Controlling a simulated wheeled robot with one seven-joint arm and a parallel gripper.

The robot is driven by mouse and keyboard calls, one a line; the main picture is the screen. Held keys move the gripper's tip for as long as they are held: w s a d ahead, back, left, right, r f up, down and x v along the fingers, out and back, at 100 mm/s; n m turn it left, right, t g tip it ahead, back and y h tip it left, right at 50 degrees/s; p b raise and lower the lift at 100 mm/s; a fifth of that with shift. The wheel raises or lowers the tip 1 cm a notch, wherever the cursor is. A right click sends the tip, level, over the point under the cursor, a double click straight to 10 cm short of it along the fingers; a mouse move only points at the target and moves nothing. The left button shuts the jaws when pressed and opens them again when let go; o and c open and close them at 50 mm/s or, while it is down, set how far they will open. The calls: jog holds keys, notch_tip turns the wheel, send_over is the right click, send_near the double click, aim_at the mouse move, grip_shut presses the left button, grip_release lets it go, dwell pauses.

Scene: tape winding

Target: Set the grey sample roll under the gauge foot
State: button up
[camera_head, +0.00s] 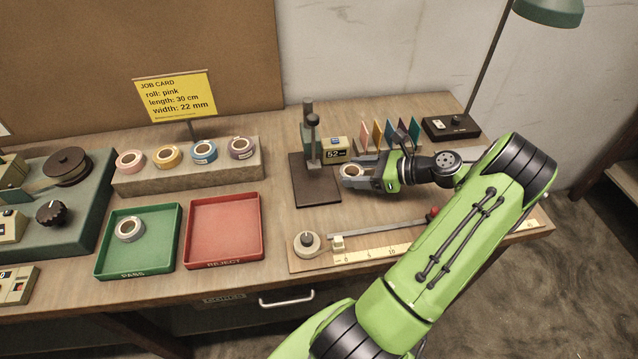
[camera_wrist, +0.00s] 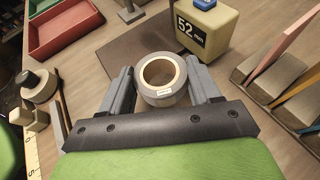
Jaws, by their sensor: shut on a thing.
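My gripper (camera_head: 357,170) is shut on the grey sample roll (camera_head: 346,174), just right of the gauge's dark base plate (camera_head: 317,190). In the wrist view the grey roll (camera_wrist: 162,101) sits upright between the two fingers of my gripper (camera_wrist: 161,84), its pale core hole facing up. The gauge (camera_head: 312,145) has a dark post and a foot above the plate; the foot's exact gap is hard to make out. Its display box (camera_head: 336,150) reads 52 mm, and this box (camera_wrist: 205,30) also shows in the wrist view. The roll is apart from the foot.
Coloured swatches (camera_head: 388,132) stand in a rack behind my gripper. A green PASS tray (camera_head: 103,262) holds a roll; the red REJECT tray (camera_head: 190,240) is empty. A ruler strip (camera_head: 380,252) lies in front. Several tape rolls sit on a stand (camera_head: 190,178).

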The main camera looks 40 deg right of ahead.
aim_at(321, 187)
jog(key=w+a+b, duration=0.1)
jog(key=a, duration=0.1)
jog(key=w+a+b, duration=0.1)
jog(key=w+a, duration=0.1)
jog(key=a, duration=0.1)
jog(key=w+a+b, duration=0.1)
jog(key=w+a, duration=0.1)
jog(key=shift+a+f, duration=0.15)
jog(key=shift+a, duration=0.25)
jog(key=shift+w+f+b, duration=0.1)
jog(key=shift+f+b, duration=0.2)
jog(key=shift+b, duration=0.1)
jog(key=shift+d+r, duration=0.15)
jog(key=o, duration=1)
jog(key=shift+o, duration=0.2)
